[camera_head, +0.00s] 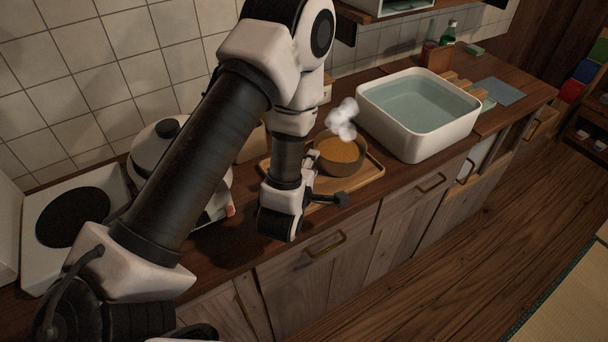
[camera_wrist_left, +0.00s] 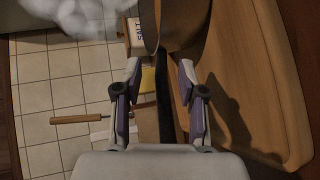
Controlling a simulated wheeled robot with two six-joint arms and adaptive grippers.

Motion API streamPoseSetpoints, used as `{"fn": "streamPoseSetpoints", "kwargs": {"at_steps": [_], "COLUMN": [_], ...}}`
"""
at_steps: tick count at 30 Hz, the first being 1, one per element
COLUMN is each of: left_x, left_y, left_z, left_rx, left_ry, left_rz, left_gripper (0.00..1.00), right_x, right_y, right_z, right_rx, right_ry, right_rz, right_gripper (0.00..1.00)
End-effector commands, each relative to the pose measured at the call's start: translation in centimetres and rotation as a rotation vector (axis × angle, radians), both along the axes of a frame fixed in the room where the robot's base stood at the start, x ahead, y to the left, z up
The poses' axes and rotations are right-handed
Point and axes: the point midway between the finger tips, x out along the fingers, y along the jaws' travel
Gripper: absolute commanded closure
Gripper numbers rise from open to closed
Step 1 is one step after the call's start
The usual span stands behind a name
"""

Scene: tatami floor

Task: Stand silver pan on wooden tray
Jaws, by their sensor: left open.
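The pan (camera_head: 343,169), dull grey-brown here with orange-yellow contents, stands upright on the wooden tray (camera_head: 370,177), with white steam above it. In the left wrist view the pan's curved wall (camera_wrist_left: 186,25) is at the top and the tray (camera_wrist_left: 245,60) fills the right. My left gripper (camera_head: 322,198) is at the tray's near edge, beside the pan. In the left wrist view its open fingers (camera_wrist_left: 159,72) are apart, with a dark strip, perhaps the pan's handle, between them in the picture. I cannot tell whether they touch it. My right gripper is not in view.
A white basin of water (camera_head: 450,135) stands right of the tray. A stove plate (camera_head: 75,215) and a white pot (camera_head: 150,150) are at the left, partly behind my arm. A salt box (camera_wrist_left: 138,38) stands by the tiled wall. Bottles (camera_head: 448,33) are at the back.

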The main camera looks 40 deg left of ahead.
Motion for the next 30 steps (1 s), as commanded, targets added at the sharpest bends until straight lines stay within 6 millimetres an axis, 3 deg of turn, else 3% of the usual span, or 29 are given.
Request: {"fn": "streamPoseSetpoints", "kwargs": {"at_steps": [3, 4, 6, 13, 18, 30], "left_x": [-3.1, -3.4, -4.2, -7.1, -8.2, -8.2], "left_y": [-1.1, -1.2, -1.4, -2.4, -2.8, -2.8], "left_z": [0.6, 1.9, 2.5, 3.0, 2.8, 2.6], "left_rx": [0.004, 0.003, 0.003, 0.001, 0.000, 0.000], "left_ry": [0.006, 0.006, 0.010, 0.007, 0.001, 0.000], "left_rz": [-0.006, -0.002, 0.000, -0.002, -0.001, -0.001], "left_gripper": [0.59, 0.59, 0.59, 0.59, 0.59, 0.59], "right_x": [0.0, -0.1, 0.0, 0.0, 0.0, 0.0], "right_y": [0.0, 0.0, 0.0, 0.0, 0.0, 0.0], "right_z": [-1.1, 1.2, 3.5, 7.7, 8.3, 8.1], "right_rx": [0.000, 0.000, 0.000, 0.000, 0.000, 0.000], "right_ry": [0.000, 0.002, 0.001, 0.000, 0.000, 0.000], "right_rz": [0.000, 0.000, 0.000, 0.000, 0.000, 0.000], "right_gripper": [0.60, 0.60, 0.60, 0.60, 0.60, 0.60]}}
